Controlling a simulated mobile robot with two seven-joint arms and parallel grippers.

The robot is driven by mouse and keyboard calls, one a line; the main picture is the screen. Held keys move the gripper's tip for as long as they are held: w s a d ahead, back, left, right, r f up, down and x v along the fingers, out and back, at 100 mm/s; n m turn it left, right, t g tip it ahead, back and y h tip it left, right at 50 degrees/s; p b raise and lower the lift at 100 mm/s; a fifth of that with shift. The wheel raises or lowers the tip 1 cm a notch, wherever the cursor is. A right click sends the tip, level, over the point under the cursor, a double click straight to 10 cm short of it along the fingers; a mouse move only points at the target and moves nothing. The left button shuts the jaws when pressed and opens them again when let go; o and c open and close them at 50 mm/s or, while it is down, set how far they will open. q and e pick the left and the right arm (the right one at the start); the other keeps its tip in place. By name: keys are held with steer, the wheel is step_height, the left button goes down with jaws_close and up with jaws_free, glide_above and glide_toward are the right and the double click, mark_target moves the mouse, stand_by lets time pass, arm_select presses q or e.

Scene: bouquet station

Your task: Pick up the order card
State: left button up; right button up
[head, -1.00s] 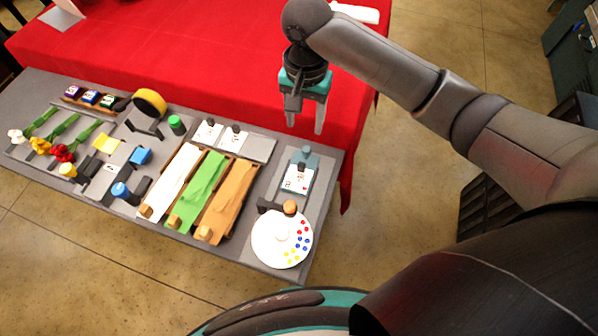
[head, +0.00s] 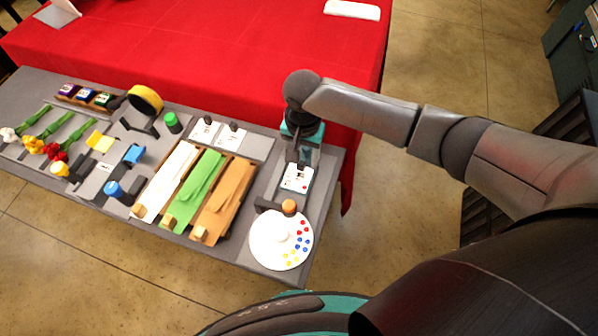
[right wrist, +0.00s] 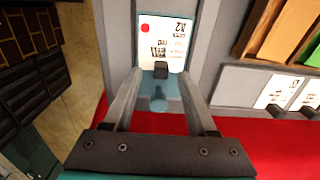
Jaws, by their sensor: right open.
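The order card (head: 296,178) is white with dark print and a red dot. It rests on a teal holder (head: 306,157) at the right end of the grey station top. In the right wrist view the card (right wrist: 165,36) shows beyond my fingertips, with a dark block-like tab (right wrist: 161,70) at its near edge. My right gripper (head: 301,160) is open above the holder, pointing down. In the right wrist view its two fingers (right wrist: 161,75) stand on either side of the tab, and nothing is visibly held. I cannot tell whether they touch it. My left gripper is out of view.
A white round palette (head: 265,240) with coloured dots lies in front of the card. Two other white cards (head: 205,131) (head: 233,137) lie to the left, behind the white, green and orange wrap trays (head: 222,203). A red-covered table (head: 240,60) stands behind.

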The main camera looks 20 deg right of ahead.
steer(key=shift+f, duration=0.2)
jaws_close()
stand_by(0.3)
stand_by(0.3)
